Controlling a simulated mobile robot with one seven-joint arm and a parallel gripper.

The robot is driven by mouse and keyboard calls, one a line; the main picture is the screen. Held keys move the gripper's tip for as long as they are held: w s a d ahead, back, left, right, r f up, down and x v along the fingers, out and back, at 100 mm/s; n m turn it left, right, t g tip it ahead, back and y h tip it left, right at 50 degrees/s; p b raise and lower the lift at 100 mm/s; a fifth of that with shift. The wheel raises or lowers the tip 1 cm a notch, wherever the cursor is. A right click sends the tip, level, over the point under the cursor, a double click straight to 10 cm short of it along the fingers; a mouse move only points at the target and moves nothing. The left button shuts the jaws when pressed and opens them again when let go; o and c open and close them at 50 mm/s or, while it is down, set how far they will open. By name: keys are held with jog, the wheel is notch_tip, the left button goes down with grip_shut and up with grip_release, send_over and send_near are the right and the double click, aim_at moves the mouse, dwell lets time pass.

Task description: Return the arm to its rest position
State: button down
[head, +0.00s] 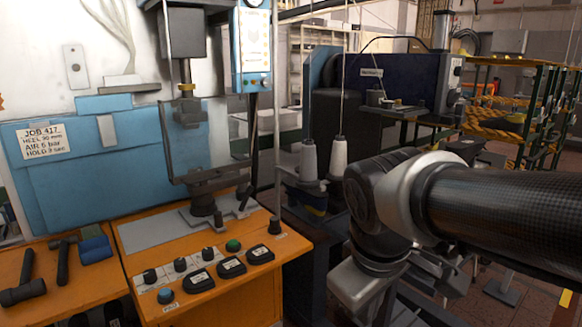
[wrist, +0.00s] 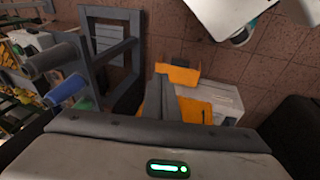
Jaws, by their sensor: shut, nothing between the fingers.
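My arm comes in from the right edge of the head view and bends down at a silver and black joint. A light grey part of it hangs low beside the orange bench, and its fingertips cannot be made out there. In the wrist view my gripper (wrist: 161,88) has its dark fingers together with nothing held between them. Its pale body with a green light fills the bottom of that view. Brown tiled floor, a grey frame and a white and orange box lie beyond the fingers.
An orange bench (head: 215,299) with buttons and a press stands left of my arm. Hammers (head: 20,280) lie at its left end. A dark blue sewing machine (head: 390,80) and thread cones (head: 339,155) are behind my arm. Racks with yellow rope (head: 495,122) stand back right.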

jog(key=s+d+r+m+t+y, duration=0.1)
jog(key=s+d+m+t, duration=0.1)
jog(key=s+m, duration=0.4)
notch_tip(320, 180, up, 22)
jog(key=m+p, duration=0.1)
jog(key=p, duration=2.1)
jog(key=shift+w+r, duration=0.25)
jog(key=shift+w, duration=0.1)
jog(key=shift+d, duration=0.1)
